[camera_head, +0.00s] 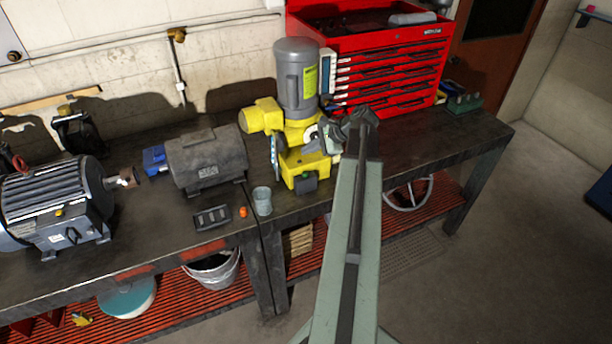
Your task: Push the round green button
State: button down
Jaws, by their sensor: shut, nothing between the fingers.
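I cannot clearly make out a round green button; it may be hidden or too small to tell. A yellow machine (304,165) with a grey upright motor (297,75) stands on the workbench (420,150). A small dark box (305,184) sits low on its front. My gripper (328,137) is shut and empty, at the right side of the yellow machine. It overlaps the machine's right edge in the picture; I cannot tell whether it touches. My arm hides part of the bench behind it.
A grey motor (207,160) and a larger dark motor (58,205) stand to the left. A grey cup (262,200) and a small dark tray (212,217) lie near the front edge. A red tool chest (390,75) stands behind. The bench's right end is mostly clear.

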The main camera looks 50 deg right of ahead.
notch_tip(320, 180, down, 8)
jog(key=b, duration=0.7)
jog(key=shift+r, duration=0.15)
dwell(1.4)
jog(key=shift+w+f+b, duration=0.1)
jog(key=shift+f+b, duration=0.2)
jog(key=shift+f, duration=0.05)
jog(key=shift+f+b, duration=0.55)
dwell(0.5)
jog(key=shift+r, duration=0.15)
jog(key=shift+r+p, duration=0.8)
jog(key=shift+p, duration=0.15)
jog(key=shift+r, duration=0.1)
notch_tip(320, 180, up, 5)
jog(key=p, duration=0.5)
